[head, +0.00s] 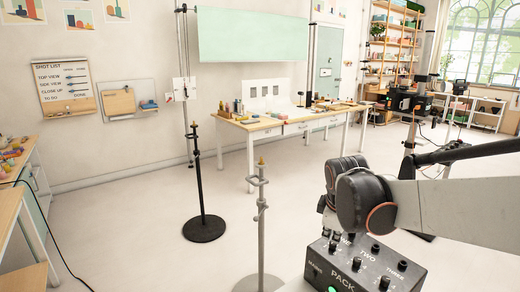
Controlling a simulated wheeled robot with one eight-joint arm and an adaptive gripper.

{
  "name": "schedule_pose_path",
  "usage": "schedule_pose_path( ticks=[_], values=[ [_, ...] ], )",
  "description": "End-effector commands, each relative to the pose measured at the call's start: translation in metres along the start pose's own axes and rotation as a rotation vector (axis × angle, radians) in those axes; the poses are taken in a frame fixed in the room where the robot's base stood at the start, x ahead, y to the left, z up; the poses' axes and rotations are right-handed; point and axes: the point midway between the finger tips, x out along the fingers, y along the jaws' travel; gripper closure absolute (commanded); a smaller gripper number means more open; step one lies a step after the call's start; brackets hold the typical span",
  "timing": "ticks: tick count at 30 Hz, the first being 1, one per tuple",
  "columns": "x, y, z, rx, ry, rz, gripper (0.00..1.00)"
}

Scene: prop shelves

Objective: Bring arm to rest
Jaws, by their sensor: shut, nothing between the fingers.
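My arm (455,204) comes in from the right edge in the head view, as a pale grey link ending in dark rounded joints. These joints are above the back of a dark control box. Nothing is seen held by the arm.
The dark box marked PACK (345,264), with several knobs, is close in front, below my arm. A grey stand (262,225) and a black stand (199,185) rise from the floor ahead. A cluttered workbench (262,130) stands at the wall. Floor (120,235) is clear at left.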

Motion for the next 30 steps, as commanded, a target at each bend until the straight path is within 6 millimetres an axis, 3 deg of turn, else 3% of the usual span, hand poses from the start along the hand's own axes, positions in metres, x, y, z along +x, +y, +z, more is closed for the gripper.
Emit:
schedule_pose_path(
  ticks=[6,15,24,30],
  values=[
    [-0.047,-0.040,0.033,0.269,0.054,0.027,1.00],
    [-0.085,-0.102,0.074,0.642,0.138,0.043,1.00],
    [-0.095,-0.160,0.107,0.971,0.220,0.038,1.00],
    [-0.094,-0.175,0.115,1.068,0.244,0.033,1.00]
  ],
)
